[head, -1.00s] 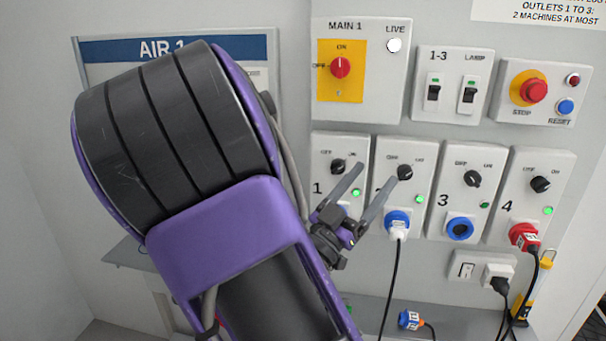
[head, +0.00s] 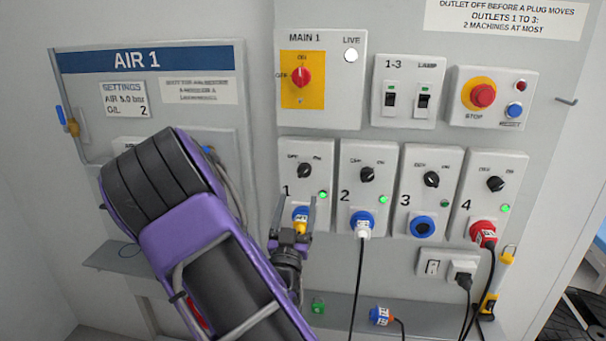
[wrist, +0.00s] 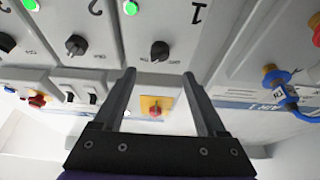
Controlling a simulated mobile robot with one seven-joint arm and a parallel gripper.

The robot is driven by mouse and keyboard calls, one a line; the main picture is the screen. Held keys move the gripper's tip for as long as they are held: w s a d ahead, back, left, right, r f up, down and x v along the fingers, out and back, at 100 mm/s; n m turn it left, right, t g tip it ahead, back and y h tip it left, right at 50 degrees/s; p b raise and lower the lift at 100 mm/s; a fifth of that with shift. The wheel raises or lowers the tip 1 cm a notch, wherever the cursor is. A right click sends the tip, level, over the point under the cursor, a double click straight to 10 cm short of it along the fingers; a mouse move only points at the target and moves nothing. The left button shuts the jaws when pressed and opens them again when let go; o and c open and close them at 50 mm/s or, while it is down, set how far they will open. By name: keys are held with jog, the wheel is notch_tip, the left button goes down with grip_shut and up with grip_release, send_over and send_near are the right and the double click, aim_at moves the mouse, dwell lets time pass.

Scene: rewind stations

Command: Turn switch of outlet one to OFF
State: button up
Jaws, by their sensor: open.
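Outlet one (head: 288,204) is the leftmost white box in the lower row, marked 1. Its black switch (head: 304,171) sits near the top between OFF and ON; it seems turned toward ON, and its green lamp (head: 322,194) is lit. A yellow plug (head: 300,226) is in its blue socket, partly hidden by my gripper. My gripper (head: 296,203) is open and empty in front of this outlet, its fingertips below the switch in the head view. In the upside-down wrist view, the switch (wrist: 160,50) appears just beyond and between the fingertips (wrist: 159,74), apart from them.
Outlet two (head: 350,206), with a white plug, stands close on the right. Outlet three (head: 405,212) has an empty socket and dim lamp; outlet four (head: 487,214) holds a red plug. The MAIN 1 box (head: 340,98) is above. A loose blue plug (head: 380,316) lies on the shelf.

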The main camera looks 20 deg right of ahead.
aim_at(303, 175)
jog(key=x, duration=0.9)
jog(key=shift+s+p, duration=0.1)
jog(key=shift+p, duration=0.3)
jog(key=shift+f, duration=0.1)
grip_shut()
